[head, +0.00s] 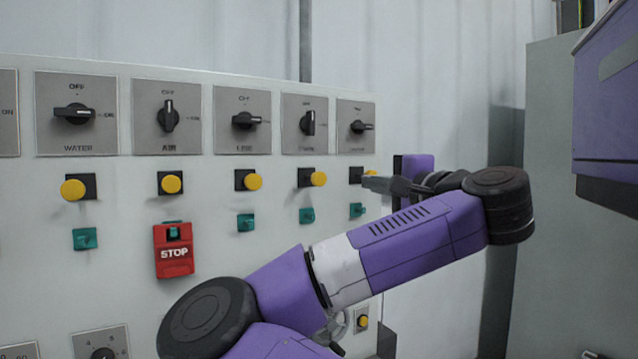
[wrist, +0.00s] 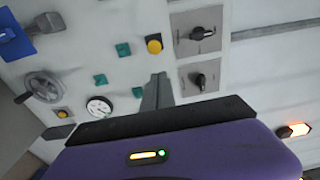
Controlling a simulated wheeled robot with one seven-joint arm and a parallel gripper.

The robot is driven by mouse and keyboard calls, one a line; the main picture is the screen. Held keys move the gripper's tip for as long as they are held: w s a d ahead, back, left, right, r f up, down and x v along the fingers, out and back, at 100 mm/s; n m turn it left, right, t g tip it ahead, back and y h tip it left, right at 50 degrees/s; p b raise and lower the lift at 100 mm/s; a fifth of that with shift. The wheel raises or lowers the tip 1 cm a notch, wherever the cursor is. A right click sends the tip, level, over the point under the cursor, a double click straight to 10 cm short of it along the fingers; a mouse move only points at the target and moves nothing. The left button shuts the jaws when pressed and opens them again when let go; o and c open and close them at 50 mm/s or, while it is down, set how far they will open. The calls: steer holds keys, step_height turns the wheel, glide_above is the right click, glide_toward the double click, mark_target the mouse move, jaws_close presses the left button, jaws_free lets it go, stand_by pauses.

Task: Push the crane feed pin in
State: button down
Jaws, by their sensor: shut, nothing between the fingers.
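A row of yellow-headed pins on dark square mounts stands out from the panel in the head view. The rightmost pin (head: 369,173) sits below the last rotary switch, with my gripper (head: 368,183) right at it and partly in front. No label reading crane is legible, so I cannot tell by name which pin is the feed pin. My gripper is shut and empty, its narrow fingers pointing at the panel. In the wrist view the shut fingers (wrist: 158,80) hide the panel below one yellow pin (wrist: 153,44). Contact with a pin cannot be told.
Rotary switches (head: 169,116) line the panel above the pins. Green parts (head: 246,223) and a red STOP block (head: 174,254) lie below. The wrist view also shows a handwheel (wrist: 43,87), a gauge (wrist: 100,107) and a blue-mounted handle (wrist: 47,22). A grey cabinet (head: 550,230) stands right.

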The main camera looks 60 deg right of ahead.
steer(key=shift+w+a+f+n+y, duration=0.35)
steer(key=shift+w+a+y, duration=0.1)
steer(key=shift+a+y, duration=0.25)
steer(key=shift+d, duration=0.1)
steer(key=p, duration=0.3)
glide_toward(320, 179)
steer(key=x, duration=0.5)
steer(key=shift+w+d+f, duration=0.1)
steer(key=shift+w+d, duration=0.05)
steer(key=shift+w, duration=0.05)
steer(key=shift+w+d+f, duration=0.1)
steer(key=shift+w+d, duration=0.3)
steer(key=shift+w, duration=0.15)
steer(key=x, duration=0.3)
steer(key=shift+w, duration=0.2)
steer(key=shift+r, duration=0.2)
